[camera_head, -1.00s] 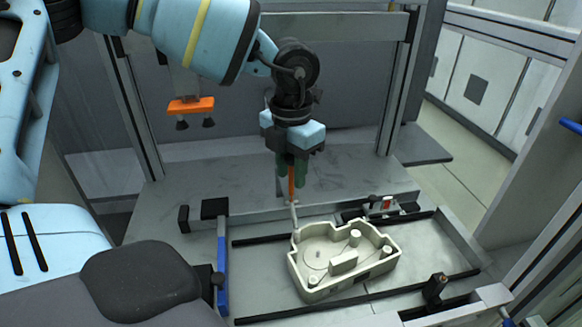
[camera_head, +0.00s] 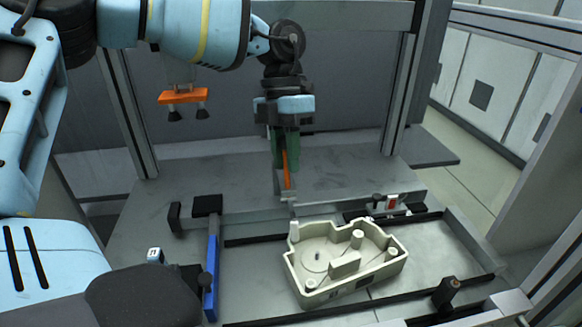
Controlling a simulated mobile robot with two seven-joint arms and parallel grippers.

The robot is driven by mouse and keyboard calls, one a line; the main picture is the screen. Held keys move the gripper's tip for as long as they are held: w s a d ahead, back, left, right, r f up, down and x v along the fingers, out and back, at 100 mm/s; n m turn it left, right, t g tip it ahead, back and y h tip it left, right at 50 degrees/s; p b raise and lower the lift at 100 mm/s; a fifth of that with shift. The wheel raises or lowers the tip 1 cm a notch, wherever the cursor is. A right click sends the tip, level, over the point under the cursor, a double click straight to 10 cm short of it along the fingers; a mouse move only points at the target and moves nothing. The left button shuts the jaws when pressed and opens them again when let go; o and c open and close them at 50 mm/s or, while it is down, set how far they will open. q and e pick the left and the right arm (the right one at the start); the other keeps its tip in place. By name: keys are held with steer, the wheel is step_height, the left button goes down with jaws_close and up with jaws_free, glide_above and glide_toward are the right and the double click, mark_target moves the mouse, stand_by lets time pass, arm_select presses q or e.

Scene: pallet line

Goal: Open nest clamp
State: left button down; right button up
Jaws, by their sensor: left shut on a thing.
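My left gripper (camera_head: 285,160) hangs at the back edge of the nest, pointing down. Its green fingers are shut on the orange handle (camera_head: 287,170) of the nest clamp. The clamp's grey metal part (camera_head: 288,196) shows below the fingers, behind the cream housing. A slim grey bar stands beside the handle; the fingers partly hide how it joins. The cream housing (camera_head: 318,258) lies in the nest between dark rails (camera_head: 270,239), and no clamp part is seen resting on its near corner. My right gripper is not in view.
An orange bar with two dark suction cups (camera_head: 184,97) hangs at the upper left. A small red-and-white part (camera_head: 392,203) sits behind the housing. A dark post (camera_head: 447,292) stands at front right.

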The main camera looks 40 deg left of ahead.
mark_target(284, 136)
arm_select(q)
steer(key=shift+w+a+f+g+h+b, duration=0.3)
steer(key=shift+a+f+h+b, duration=0.05)
steer(key=shift+h+b, duration=0.1)
steer(key=shift+w+a+r+h, duration=0.1)
steer(key=shift+h, duration=0.15)
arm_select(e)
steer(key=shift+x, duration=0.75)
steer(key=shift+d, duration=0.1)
arm_select(q)
steer(key=c, duration=1.5)
jaws_free()
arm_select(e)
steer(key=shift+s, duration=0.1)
arm_select(q)
steer(key=shift+r, duration=0.1)
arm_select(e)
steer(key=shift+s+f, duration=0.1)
arm_select(q)
steer(key=shift+r, duration=0.25)
steer(key=r, duration=0.3)
steer(key=shift+s+b, duration=0.25)
steer(key=shift+b, duration=0.1)
steer(key=s+d+r+b, duration=0.1)
steer(key=s+d, duration=0.8)
steer(key=s, duration=0.3)
steer(key=shift+s+d+r, duration=0.15)
steer(key=shift+s, duration=0.15)
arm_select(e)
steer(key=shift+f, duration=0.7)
